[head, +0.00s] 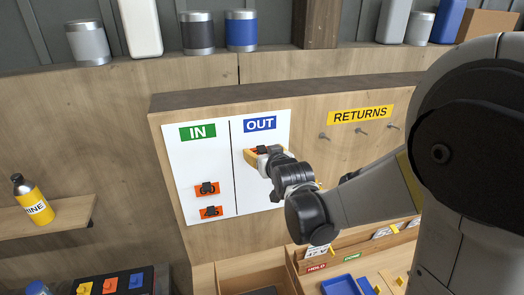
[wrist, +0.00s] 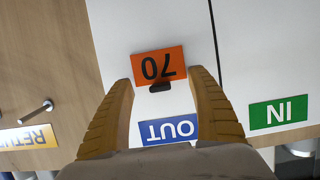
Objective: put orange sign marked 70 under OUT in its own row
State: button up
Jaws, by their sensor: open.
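The orange sign marked 70 (wrist: 148,63) is on the white board (wrist: 120,22), in the OUT column. It looks flat on the board, with a dark grip piece at its edge. The wrist view is upside down, so the blue OUT label (wrist: 168,131) shows below it. My gripper (wrist: 163,82) is open, with a yellow finger on either side of the sign. In the head view my gripper (head: 264,155) partly hides the sign, high in the OUT column (head: 260,124). The IN column (head: 197,132) is bare at that height.
Two orange signs with black grips, an upper (head: 207,188) and a lower one (head: 211,212), hang low in the IN column. A RETURNS label (head: 360,115) with several pegs is on the right. Bins and trays stand below, and cans line the ledge above.

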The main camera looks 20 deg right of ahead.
jog(key=shift+s, duration=3)
